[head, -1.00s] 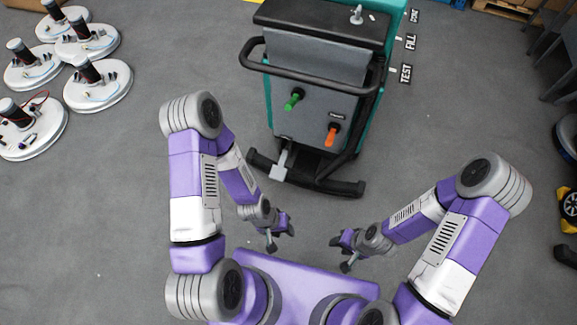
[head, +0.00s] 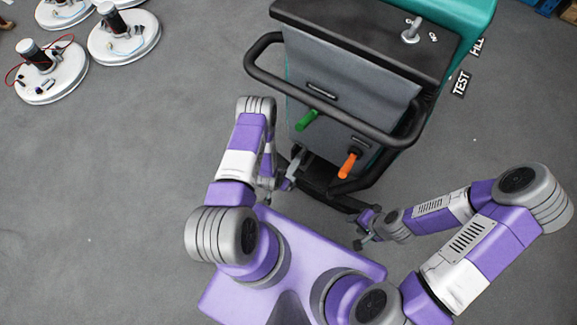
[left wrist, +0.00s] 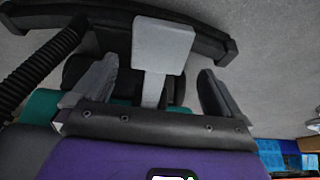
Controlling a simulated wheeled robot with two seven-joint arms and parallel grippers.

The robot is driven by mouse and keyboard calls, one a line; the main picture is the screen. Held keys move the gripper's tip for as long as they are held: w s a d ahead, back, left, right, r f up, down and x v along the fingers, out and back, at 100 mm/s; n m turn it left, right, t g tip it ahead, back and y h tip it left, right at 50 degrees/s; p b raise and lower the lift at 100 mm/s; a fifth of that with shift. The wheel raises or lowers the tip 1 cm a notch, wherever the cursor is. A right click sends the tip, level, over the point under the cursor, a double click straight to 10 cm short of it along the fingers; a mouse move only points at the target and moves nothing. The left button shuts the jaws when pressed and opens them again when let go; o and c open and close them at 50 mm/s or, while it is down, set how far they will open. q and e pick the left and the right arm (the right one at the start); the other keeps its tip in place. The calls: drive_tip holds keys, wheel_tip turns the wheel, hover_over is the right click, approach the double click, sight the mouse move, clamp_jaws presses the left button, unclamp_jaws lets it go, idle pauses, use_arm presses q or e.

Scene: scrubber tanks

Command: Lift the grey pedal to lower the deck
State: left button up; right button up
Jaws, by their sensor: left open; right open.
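The grey pedal (left wrist: 163,45) shows in the left wrist view as a flat pad on a lighter stem. It also shows small at the machine's foot in the head view (head: 292,168). My left gripper (left wrist: 158,84) is open, with one finger on each side of the pedal's stem and gaps on both sides. In the head view the left gripper is low beside the pedal and mostly hidden by my arm. My right gripper (head: 364,228) is open and empty, low near the right end of the machine's base. The deck cannot be made out clearly.
The scrubber machine (head: 350,95) stands ahead with a black handle bar (head: 262,80), a green lever (head: 308,119) and an orange lever (head: 349,163). A black curved bar (left wrist: 215,38) runs behind the pedal. Round white units (head: 125,40) lie far left.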

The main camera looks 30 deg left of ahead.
sight(291, 171)
use_arm(q)
drive_tip(key=b+x, duration=0.2)
drive_tip(key=x, duration=0.3)
drive_tip(key=shift+s+f, duration=0.15)
drive_tip(key=shift+f, duration=0.1)
drive_tip(key=shift+w+f+b, duration=0.25)
drive_tip(key=shift+f+b, duration=0.25)
